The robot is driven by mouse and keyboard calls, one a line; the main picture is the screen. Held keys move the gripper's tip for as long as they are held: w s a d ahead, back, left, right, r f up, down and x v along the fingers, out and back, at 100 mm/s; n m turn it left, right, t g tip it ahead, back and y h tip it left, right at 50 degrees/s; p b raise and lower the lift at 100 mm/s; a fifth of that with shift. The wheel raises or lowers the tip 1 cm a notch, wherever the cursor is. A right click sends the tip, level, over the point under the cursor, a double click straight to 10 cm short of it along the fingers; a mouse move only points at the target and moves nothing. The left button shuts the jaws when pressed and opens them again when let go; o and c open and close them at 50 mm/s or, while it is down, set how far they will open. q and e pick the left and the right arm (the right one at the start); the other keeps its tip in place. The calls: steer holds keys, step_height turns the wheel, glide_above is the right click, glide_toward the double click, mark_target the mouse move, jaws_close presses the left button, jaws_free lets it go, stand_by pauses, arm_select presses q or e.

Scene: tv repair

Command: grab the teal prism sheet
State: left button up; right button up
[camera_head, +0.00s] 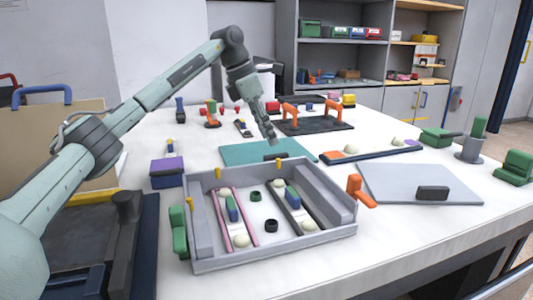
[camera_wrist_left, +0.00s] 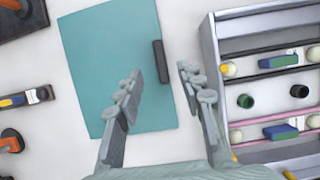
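The teal prism sheet (camera_head: 240,153) lies flat on the white table behind the grey tray. My left gripper (camera_head: 270,141) points down above the handle side of the sheet. In the left wrist view its two fingers (camera_wrist_left: 160,76) are apart with nothing between them, and the handle shows just beyond the gap. My right gripper is not in view.
The grey walled tray (camera_head: 295,250) with strips and small parts stands in front of the sheet. A pale grey sheet (camera_head: 385,180) with a dark handle lies to the right. A black mat (camera_head: 315,127) with orange handles lies behind. A purple box (camera_head: 167,173) stands left.

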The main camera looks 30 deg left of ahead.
mark_target(276, 154)
arm_select(q)
steer(key=x, duration=0.5)
steer(key=shift+f, duration=0.45)
jaws_close()
